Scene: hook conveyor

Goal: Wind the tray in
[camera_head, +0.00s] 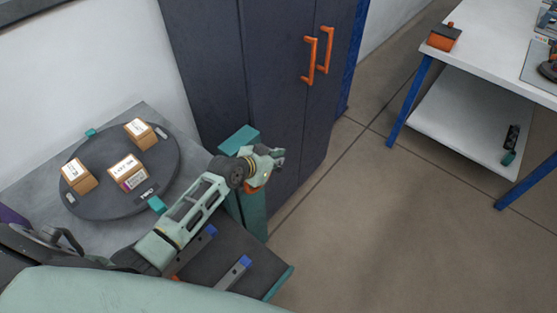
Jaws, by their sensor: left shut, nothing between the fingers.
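A dark flat tray (225,268) with teal edging lies low at the bottom centre, partly hidden by my left arm. Blue-ended bars (236,273) rest on it. A teal post (252,214) stands at its far side, with a teal block (239,140) at the top. My left gripper (278,157) is over the post, shut and empty. A small orange part (255,187) shows just below the gripper; I cannot tell whether they touch. My right gripper is out of view.
A round black turntable (100,207) with several small boxes stands on a grey table at left. A dark cabinet (280,60) with orange handles is close behind the gripper. A white workbench (490,50) with blue legs is at upper right. The floor between is clear.

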